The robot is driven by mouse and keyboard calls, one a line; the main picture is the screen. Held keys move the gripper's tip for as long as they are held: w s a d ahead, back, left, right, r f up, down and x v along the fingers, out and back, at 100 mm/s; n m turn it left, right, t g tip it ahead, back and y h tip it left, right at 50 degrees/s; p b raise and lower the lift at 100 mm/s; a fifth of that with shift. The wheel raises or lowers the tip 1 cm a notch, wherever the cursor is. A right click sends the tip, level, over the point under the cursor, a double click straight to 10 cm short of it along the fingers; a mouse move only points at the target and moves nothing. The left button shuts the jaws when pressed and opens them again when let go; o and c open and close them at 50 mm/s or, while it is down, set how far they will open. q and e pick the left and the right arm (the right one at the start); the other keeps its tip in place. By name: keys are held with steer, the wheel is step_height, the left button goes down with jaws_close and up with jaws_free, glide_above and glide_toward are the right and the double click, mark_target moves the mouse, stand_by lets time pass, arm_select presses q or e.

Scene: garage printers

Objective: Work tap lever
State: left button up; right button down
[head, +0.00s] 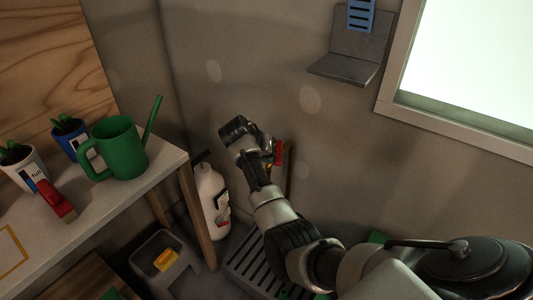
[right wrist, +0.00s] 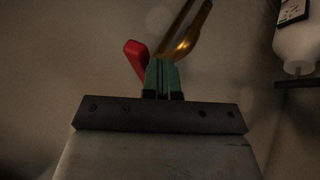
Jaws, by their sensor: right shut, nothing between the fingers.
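The red tap lever (right wrist: 136,56) shows in the right wrist view just left of my fingertips. The brass tap (right wrist: 192,34) is beyond and to the right of them. In the head view the red lever (head: 278,152) is low on the wall, just right of my right wrist, which partly hides the tap. My right gripper (right wrist: 162,64) has its green fingers shut together with nothing between them. Its tips are beside the lever; I cannot tell whether they touch it. My left gripper is not in view.
A slatted floor grate (head: 250,268) lies below the tap. A white bottle (head: 212,200) stands left of my arm. The bench (head: 110,205) at left holds a green watering can (head: 120,150), pots and a red object. A metal wall shelf (head: 345,68) is above right.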

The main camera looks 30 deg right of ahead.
mark_target(280, 157)
steer(key=shift+s+d+r+n+t+y+p, duration=0.1)
steer(key=shift+s+d+n+t+p, duration=0.5)
steer(key=shift+p, duration=0.9)
steer(key=shift+s+d+r+n+t+y+p, duration=0.2)
steer(key=shift+n+p, duration=0.6)
steer(key=shift+p, duration=0.65)
steer(key=shift+s+d+r+n+t+p, duration=0.1)
steer(key=shift+s+d+n+t+p, duration=0.4)
steer(key=shift+p, duration=1)
steer(key=shift+s+d+f+n+t+y+p, duration=0.1)
steer(key=shift+d+f+n+t+y+p, duration=0.1)
steer(key=shift+n+p, duration=0.3)
steer(key=shift+s+d+f+n+t+y+p, duration=0.1)
steer(key=shift+n+t+p, duration=0.1)
steer(key=shift+n+p, duration=0.25)
steer(key=shift+w+a+f, duration=0.1)
steer(key=shift+a, duration=0.05)
steer(key=shift+w+a+b, duration=0.25)
steer(key=shift+w+b, duration=0.05)
steer(key=shift+w, duration=0.25)
steer(key=shift+w+a, duration=0.1)
